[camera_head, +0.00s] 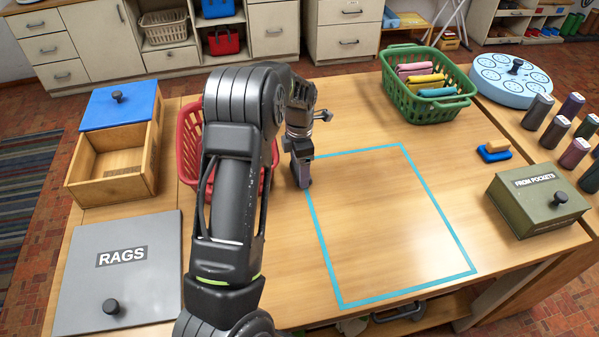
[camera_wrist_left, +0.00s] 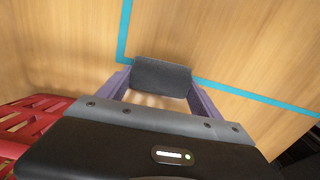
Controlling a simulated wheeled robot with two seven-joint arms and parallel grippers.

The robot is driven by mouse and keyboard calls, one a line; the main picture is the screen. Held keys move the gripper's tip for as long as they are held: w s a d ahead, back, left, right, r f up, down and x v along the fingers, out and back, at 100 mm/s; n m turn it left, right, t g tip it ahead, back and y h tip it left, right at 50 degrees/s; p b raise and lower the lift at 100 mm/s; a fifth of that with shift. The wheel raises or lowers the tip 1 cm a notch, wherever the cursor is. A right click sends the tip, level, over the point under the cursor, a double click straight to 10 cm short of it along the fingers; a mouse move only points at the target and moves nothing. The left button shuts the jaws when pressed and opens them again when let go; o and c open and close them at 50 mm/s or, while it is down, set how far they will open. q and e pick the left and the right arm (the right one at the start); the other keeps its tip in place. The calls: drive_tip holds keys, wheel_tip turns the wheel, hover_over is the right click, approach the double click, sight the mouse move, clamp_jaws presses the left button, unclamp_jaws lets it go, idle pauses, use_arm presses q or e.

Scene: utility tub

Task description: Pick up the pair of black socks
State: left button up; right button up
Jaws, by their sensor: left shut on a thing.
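The pair of black socks (camera_wrist_left: 161,76) shows in the left wrist view as a dark grey, rolled bundle. It lies across the gap between the two purple-grey fingers of my left gripper (camera_wrist_left: 160,88), which is shut on it. In the head view my left gripper (camera_head: 303,178) points down by the left edge of the blue taped outline (camera_head: 325,248), near its far left corner. My own arm and gripper mostly hide the socks there. I cannot tell whether the socks touch the table. My right gripper is not in view.
A red basket (camera_head: 188,150) stands close left of my gripper, partly behind my arm. The taped area is bare. A green basket (camera_head: 430,105) with colored bundles stands at the back right. A wooden box (camera_head: 140,180), grey RAGS lid (camera_head: 150,275) and green FROM POCKETS box (camera_head: 537,225) stand around.

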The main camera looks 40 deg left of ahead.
use_arm(q)
drive_tip(key=c, duration=0.6)
drive_tip(key=shift+c, duration=0.2)
wheel_tip(320, 180, up, 3)
drive_tip(key=shift+f+p, duration=0.1)
drive_tip(key=shift+p, duration=0.95)
wheel_tip(320, 180, up, 7)
drive_tip(key=shift+r, duration=0.15)
